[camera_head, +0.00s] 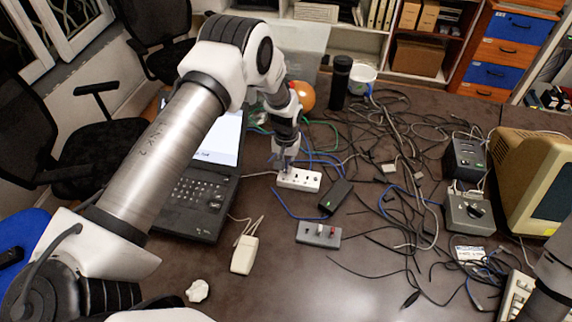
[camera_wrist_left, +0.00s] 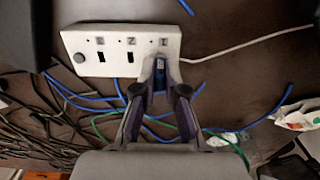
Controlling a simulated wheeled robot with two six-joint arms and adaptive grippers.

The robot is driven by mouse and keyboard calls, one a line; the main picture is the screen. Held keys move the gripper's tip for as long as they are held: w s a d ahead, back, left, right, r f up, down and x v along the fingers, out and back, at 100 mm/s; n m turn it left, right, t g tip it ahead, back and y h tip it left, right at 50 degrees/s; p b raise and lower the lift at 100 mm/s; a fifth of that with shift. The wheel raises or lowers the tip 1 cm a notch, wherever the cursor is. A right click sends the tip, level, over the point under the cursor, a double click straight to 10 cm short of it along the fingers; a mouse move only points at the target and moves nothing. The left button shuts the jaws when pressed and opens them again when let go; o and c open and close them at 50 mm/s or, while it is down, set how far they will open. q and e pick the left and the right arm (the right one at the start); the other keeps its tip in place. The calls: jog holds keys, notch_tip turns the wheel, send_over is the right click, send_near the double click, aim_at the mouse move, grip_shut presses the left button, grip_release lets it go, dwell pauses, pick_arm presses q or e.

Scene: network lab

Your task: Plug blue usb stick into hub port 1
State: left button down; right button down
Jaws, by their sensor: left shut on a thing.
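The white hub (camera_head: 305,181) lies on the dark table near the middle of the head view. In the left wrist view the hub (camera_wrist_left: 92,64) shows a row of marked ports and a round grey knob at its left end. My left gripper (camera_head: 284,163) points down at the hub's left end. In the wrist view the left gripper (camera_wrist_left: 160,92) is shut on the blue usb stick (camera_wrist_left: 160,66), over the hub's rightmost port, marked 1. The fingers hide most of the stick. I cannot tell how deep its tip sits. My right gripper is out of view.
A laptop (camera_head: 198,190) is at the left, a white mouse (camera_head: 244,254) nearer. Tangled cables cover the right. The front middle is clear.

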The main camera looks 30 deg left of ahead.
pick_arm(q)
jog(key=shift+f+b, duration=0.3)
jog(key=shift+f, duration=0.05)
jog(key=c, duration=1.2)
grip_release()
jog(key=shift+o, duration=0.2)
notch_tip(320, 180, up, 12)
